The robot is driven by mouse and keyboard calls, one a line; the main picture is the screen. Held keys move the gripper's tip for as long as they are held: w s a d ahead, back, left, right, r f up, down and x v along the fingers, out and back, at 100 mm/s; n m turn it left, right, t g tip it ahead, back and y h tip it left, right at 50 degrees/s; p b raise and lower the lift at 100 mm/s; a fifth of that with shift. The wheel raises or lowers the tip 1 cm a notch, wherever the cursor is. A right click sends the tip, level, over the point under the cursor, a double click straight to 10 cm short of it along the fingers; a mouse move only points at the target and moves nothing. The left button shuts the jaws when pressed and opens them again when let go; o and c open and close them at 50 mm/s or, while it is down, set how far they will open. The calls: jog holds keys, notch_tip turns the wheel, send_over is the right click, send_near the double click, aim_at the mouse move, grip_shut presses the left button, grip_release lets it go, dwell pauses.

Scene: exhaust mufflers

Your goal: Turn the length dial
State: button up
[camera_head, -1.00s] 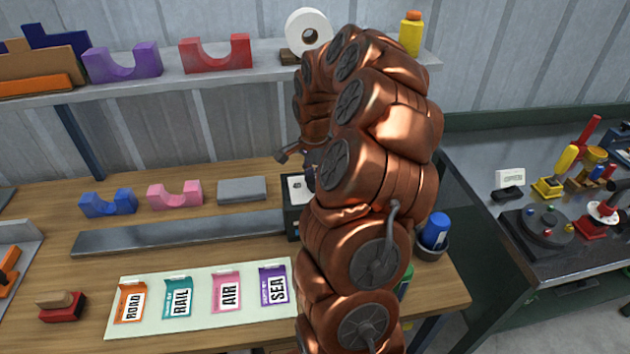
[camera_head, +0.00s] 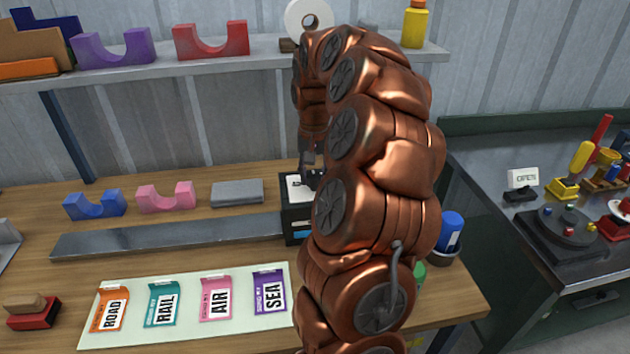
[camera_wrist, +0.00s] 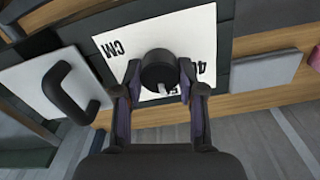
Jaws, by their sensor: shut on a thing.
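The length dial (camera_wrist: 159,72) is a round black knob on a white panel (camera_wrist: 200,35) printed with "CM" and a partly hidden number, seen in the wrist view. A small pale mark shows on the knob. My gripper (camera_wrist: 160,90) has one finger on each side of the knob and is shut on it. In the head view the dark box (camera_head: 292,222) with the white top stands on the bench at the end of a long metal strip. My copper arm hides the box's right part and most of my gripper there.
A black handle (camera_wrist: 70,90) on a pale plate stands left of the dial in the wrist view. A grey block (camera_head: 237,193), pink cradle (camera_head: 167,198) and blue cradle (camera_head: 95,205) sit behind the metal strip (camera_head: 165,236). Label cards lie in front. A blue-capped container (camera_head: 450,232) stands right of my arm.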

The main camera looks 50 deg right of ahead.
aim_at(314, 175)
jog(key=n+b, duration=0.1)
jog(key=n, duration=0.5)
jog(key=shift+a+n, duration=0.1)
jog(key=shift+n, duration=0.2)
jog(key=n, duration=0.6)
jog(key=shift+s, duration=0.1)
dwell(0.3)
jog(key=o, duration=1.1)
jog(key=shift+o, duration=0.2)
notch_tip(314, 175, up, 12)
